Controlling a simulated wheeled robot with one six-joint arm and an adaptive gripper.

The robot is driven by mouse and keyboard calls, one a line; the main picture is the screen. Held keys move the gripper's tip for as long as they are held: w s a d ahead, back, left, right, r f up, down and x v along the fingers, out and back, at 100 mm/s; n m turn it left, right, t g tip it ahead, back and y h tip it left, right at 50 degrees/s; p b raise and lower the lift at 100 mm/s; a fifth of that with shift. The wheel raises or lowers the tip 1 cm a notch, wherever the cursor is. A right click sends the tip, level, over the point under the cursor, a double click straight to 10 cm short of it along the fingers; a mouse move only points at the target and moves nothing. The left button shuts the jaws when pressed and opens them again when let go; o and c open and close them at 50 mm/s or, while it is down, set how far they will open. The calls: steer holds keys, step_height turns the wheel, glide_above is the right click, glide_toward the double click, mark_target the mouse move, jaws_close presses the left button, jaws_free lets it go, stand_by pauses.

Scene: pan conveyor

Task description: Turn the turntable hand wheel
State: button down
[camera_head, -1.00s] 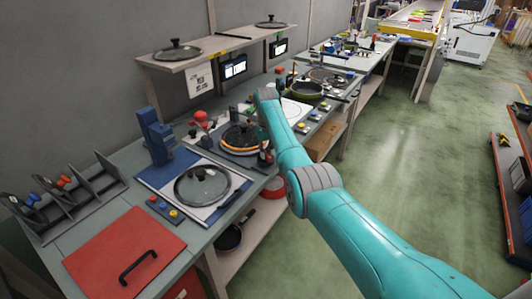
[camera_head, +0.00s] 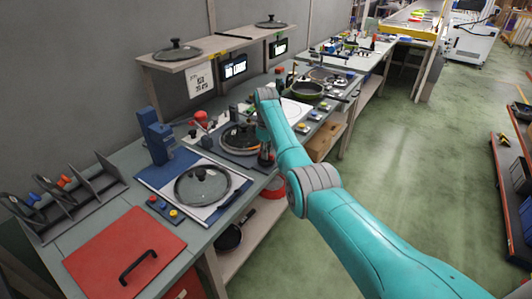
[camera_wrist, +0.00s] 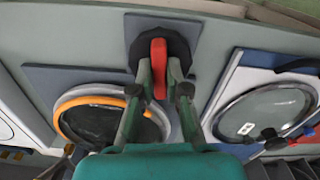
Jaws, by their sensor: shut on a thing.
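In the wrist view the hand wheel (camera_wrist: 178,42) is a dark disc with a red handle (camera_wrist: 158,62) across its middle. My gripper (camera_wrist: 160,72) is shut on the red handle, one finger on each side. Left of it is the turntable (camera_wrist: 67,110), a round plate with an orange arc on its rim, on a blue-grey base. The hand wheel is not clear in the head view.
A lidded pan station (camera_head: 203,185) with a blue post (camera_head: 155,135) stands nearer on the bench. A red board with a black handle (camera_head: 125,250) lies at the near end. A shelf (camera_head: 215,48) with lids hangs above. The green aisle floor (camera_head: 400,150) on the right is clear.

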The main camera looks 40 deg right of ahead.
stand_by(0.3)
steer(key=c, duration=1.2)
jaws_free()
steer(key=shift+o, duration=0.2)
steer(key=shift+r, duration=0.1)
step_height(320, 180, up, 12)
